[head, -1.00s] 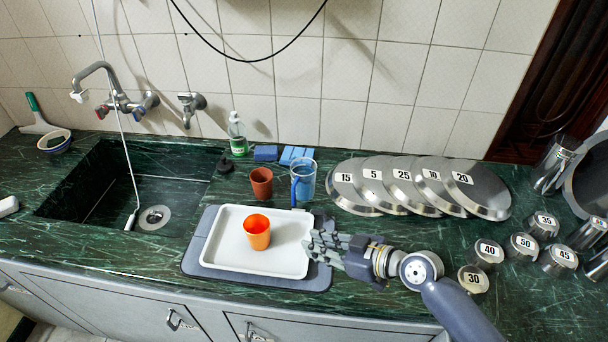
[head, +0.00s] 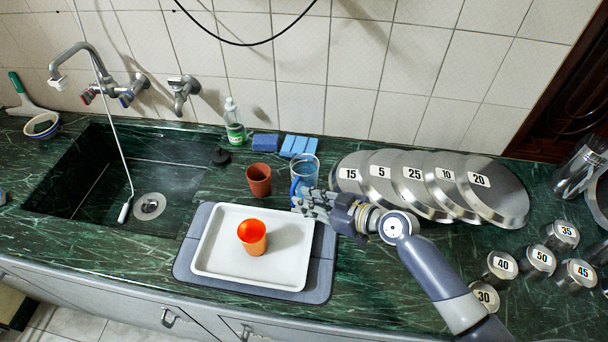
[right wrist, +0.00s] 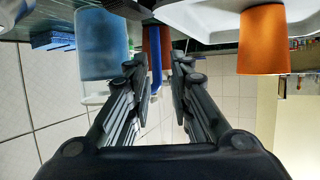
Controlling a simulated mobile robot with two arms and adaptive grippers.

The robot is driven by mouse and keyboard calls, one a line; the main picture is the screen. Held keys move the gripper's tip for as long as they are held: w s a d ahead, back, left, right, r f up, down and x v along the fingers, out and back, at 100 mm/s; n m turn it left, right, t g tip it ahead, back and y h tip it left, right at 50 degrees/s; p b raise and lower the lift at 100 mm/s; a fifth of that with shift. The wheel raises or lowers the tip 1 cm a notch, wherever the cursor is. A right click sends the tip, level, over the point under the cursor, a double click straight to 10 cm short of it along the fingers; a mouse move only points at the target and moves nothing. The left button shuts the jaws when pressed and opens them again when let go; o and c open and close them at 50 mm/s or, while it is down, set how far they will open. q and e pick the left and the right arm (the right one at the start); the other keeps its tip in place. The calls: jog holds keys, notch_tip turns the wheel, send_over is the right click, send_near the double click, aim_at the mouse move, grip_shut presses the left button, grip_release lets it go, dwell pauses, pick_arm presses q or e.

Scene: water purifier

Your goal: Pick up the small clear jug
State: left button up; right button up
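The small clear jug (head: 306,171) is bluish and see-through, with a blue handle. It stands upright on the counter behind the tray's right corner. My right gripper (head: 302,200) is at the jug's front, partly covering its lower part in the head view. In the right wrist view, which looks upside down, the jug (right wrist: 103,45) is at the left. Its blue handle (right wrist: 156,62) shows in the gap between the open fingers of my right gripper (right wrist: 160,68). The fingers look apart from the handle; contact is not clear. My left gripper is not in view.
A white tray (head: 212,268) on a grey mat holds an orange cup (head: 252,238). A brown cup (head: 259,180) stands left of the jug, blue sponges (head: 299,146) behind it. Numbered metal lids (head: 412,180) lean close on the right. The sink is at the left.

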aim_at(293, 206)
jog(key=shift+w+a+f, duration=0.15)
jog(key=shift+w, duration=0.1)
jog(key=shift+w+a+f, duration=0.1)
jog(key=shift+w+f, duration=0.05)
jog(key=shift+w, duration=0.05)
jog(key=p+x, duration=0.1)
jog(key=x, duration=0.2)
jog(key=shift+w+a+f+p, duration=0.2)
jog(key=shift+a+f+p, duration=0.1)
jog(key=shift+p, duration=0.1)
jog(key=shift+w+a+f, duration=0.2)
jog(key=shift+w+a, duration=0.1)
jog(key=shift+c, duration=0.5)
grip_shut()
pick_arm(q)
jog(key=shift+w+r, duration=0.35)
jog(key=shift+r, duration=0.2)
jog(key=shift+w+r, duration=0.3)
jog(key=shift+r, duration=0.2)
pick_arm(e)
jog(key=shift+r, duration=0.1)
